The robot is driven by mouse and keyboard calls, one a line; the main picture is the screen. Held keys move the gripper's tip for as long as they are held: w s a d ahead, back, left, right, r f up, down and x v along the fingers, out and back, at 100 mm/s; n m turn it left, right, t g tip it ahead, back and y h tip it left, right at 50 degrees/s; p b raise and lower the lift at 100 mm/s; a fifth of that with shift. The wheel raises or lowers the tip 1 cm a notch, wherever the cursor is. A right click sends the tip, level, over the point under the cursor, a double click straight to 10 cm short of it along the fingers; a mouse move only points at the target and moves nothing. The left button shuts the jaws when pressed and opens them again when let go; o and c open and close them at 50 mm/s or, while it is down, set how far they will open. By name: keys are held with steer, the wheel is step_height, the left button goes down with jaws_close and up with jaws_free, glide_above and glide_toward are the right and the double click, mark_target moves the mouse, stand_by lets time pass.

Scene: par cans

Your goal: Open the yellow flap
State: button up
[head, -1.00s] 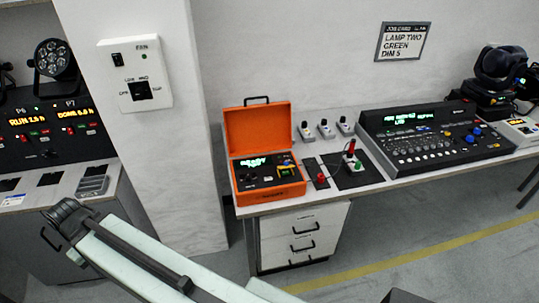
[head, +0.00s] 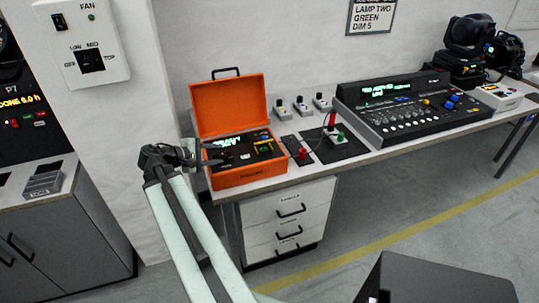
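The orange case (head: 248,178) stands on the bench with its lid (head: 230,108) raised. A small yellow piece (head: 265,149), which looks like the yellow flap, is on the right part of its dark panel. It is too small to tell whether it is shut. My gripper (head: 218,154) reaches in from the left at the case's left edge, left of the yellow piece and apart from it. Its dark fingers look spread with nothing between them, and they cover part of the panel's left side.
Right of the case are a red button (head: 303,154), a dark plate with a joystick-like lever (head: 332,122) and a large console (head: 415,105). Small switch boxes (head: 300,107) stand behind. A wall pillar with a fan panel (head: 84,45) rises at the left.

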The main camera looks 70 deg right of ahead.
mark_target(263, 140)
steer(key=s+d+g, duration=0.1)
steer(key=s+d, duration=0.1)
steer(key=s+d+r+h+b, duration=0.1)
steer(key=s+d, duration=0.1)
steer(key=s, duration=0.1)
steer(key=s+d+r+g, duration=0.1)
steer(key=s+d, duration=0.1)
steer(key=s, duration=0.1)
steer(key=shift+s+d+n+g+b, duration=0.1)
steer(key=shift+d+n+g+b, duration=0.2)
steer(key=shift+r+h, duration=0.1)
steer(key=shift+h, duration=0.2)
steer(key=b+x, duration=0.2)
steer(key=x, duration=1)
steer(key=shift+b, duration=0.3)
steer(key=shift+a, duration=0.1)
